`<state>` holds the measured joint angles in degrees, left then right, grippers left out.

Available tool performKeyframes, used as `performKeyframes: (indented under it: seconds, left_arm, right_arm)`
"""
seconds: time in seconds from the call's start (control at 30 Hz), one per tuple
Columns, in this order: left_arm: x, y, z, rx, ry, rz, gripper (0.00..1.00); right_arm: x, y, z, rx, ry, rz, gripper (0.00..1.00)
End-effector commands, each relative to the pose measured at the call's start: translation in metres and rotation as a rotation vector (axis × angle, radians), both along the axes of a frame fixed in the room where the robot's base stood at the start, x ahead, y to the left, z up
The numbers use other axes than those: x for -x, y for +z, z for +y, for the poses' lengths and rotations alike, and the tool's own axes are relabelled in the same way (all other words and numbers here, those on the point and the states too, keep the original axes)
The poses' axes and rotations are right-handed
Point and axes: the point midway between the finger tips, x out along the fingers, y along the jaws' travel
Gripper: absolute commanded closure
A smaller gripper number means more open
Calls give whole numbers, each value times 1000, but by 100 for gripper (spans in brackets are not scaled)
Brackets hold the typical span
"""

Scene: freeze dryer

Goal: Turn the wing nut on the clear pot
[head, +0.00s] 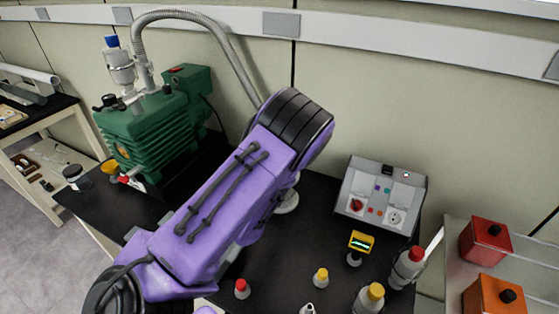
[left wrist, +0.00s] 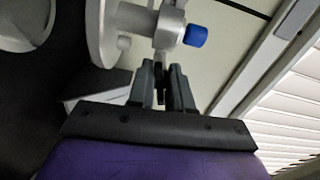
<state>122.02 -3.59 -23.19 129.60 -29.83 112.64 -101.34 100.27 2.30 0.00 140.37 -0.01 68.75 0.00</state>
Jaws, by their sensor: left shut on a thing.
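My left gripper (left wrist: 161,80) is seen in the left wrist view with its two dark fingers close together. They are closed on a small dark piece (left wrist: 160,66), which I take to be the wing nut; it is mostly hidden between the fingertips. Just beyond it is a grey metal fitting (left wrist: 168,28) with a blue cap (left wrist: 196,35), beside a pale round flange (left wrist: 103,35). In the head view my purple left arm hides the gripper, the nut and most of what stands behind it. I cannot clearly make out the clear pot. My right gripper is not in view.
A green pump (head: 155,125) with a grey corrugated hose (head: 228,45) stands at the left on the black bench. Red (head: 486,240) and orange (head: 494,297) boxes are farther right.

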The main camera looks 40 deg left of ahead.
Motion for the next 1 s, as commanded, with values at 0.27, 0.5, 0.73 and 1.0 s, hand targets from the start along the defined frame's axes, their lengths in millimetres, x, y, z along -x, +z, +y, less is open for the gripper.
performKeyframes:
  seconds: [0.27, 0.5, 0.73, 1.0]
  left_arm:
    - [0, 1, 0, -44, 0, 12, 100]
    - [0, 1, 0, -46, 1, 13, 100]
    - [0, 1, 0, -45, 1, 12, 55]
    - [0, 0, 0, -45, 0, 13, 55]
  right_arm:
    - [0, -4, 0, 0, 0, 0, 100]
    - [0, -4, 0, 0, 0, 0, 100]
    - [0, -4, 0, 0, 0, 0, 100]
    - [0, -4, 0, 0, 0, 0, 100]
